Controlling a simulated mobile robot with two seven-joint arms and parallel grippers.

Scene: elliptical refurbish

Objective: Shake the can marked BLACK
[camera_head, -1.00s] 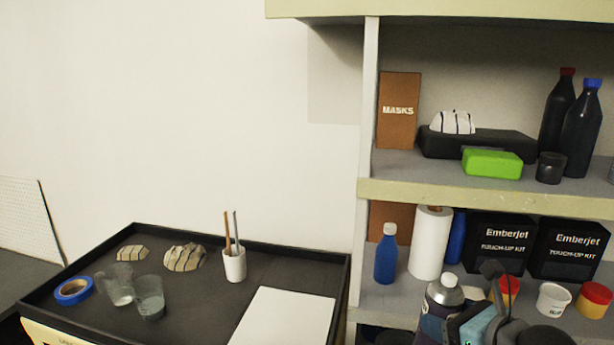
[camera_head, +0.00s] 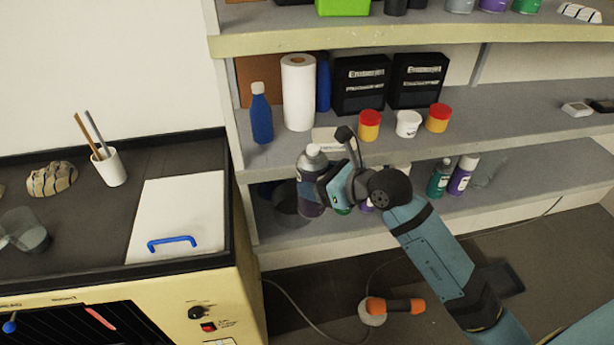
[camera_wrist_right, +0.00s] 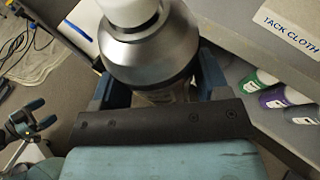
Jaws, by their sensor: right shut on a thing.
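My right gripper (camera_head: 318,188) is shut on a spray can (camera_head: 311,166) with a silver shoulder, a pale cap and a dark, purplish body. It holds the can roughly upright in front of the shelf unit. The right wrist view shows the can's silver shoulder (camera_wrist_right: 150,55) between the blue fingers, with the white cap at the top edge. I cannot read any mark on the can. In that view a small teal and dark part at the left edge looks like my left gripper (camera_wrist_right: 38,114); its jaws are unclear. It is absent from the head view.
The middle shelf (camera_head: 530,110) holds a paper roll (camera_head: 298,95), a blue bottle (camera_head: 261,115), black boxes and small tubs. More cans (camera_head: 461,175) stand on the lower shelf. A dark-topped cabinet (camera_head: 185,160) is at left. An orange-handled tool (camera_head: 395,306) lies on the floor.

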